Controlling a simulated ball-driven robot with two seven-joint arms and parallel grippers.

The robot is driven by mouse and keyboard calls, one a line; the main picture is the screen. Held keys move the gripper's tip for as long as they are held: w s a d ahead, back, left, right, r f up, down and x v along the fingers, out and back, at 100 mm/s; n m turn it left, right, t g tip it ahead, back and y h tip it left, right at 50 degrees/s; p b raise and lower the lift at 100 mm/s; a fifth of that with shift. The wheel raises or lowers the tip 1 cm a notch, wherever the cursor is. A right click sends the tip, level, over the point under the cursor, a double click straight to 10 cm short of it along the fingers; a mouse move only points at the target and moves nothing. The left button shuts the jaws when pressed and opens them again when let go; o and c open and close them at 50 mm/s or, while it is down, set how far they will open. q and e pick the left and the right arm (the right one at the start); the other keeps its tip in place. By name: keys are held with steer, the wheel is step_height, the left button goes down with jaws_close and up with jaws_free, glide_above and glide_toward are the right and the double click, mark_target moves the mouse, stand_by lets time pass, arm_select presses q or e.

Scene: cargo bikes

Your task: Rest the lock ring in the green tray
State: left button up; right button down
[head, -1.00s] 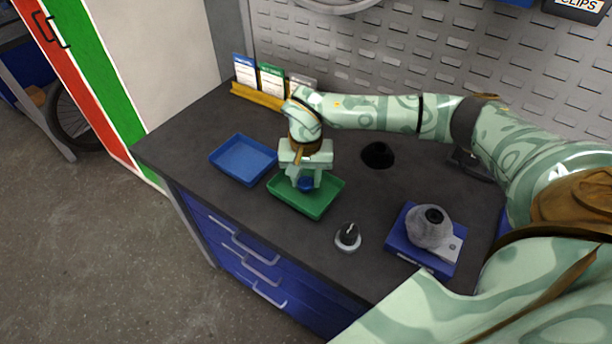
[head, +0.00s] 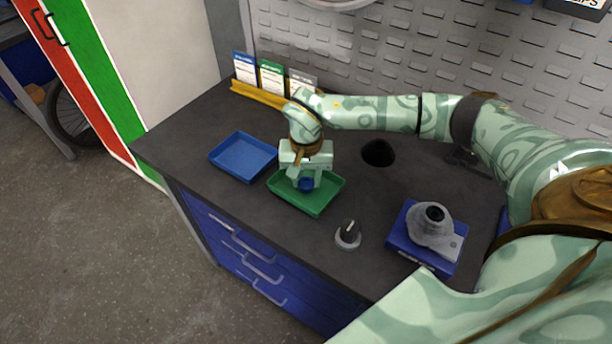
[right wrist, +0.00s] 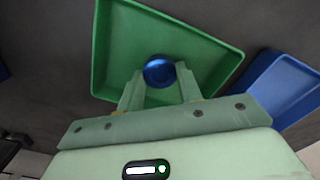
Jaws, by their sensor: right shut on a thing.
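The green tray (head: 322,206) sits on the dark worktop, and it also shows in the right wrist view (right wrist: 116,50). My right gripper (head: 305,180) is over the tray, pointing down. It is shut on the lock ring (right wrist: 159,72), a small blue round piece between its fingertips, which also shows in the head view (head: 306,185). The ring is low within the tray's outline; I cannot tell whether it touches the tray floor. My left gripper is not in view.
A blue tray (head: 243,157) stands just left of the green one. A black-and-grey knob (head: 348,235), a grey device on a blue base (head: 433,228) and a dark round hole (head: 378,153) lie to the right. Label cards (head: 271,77) stand at the back.

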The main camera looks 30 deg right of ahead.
steer(key=shift+f, duration=0.1)
steer(key=c, duration=0.9)
jaws_free()
steer(key=shift+o, duration=0.2)
step_height(320, 180, up, 16)
steer(key=p, duration=0.3)
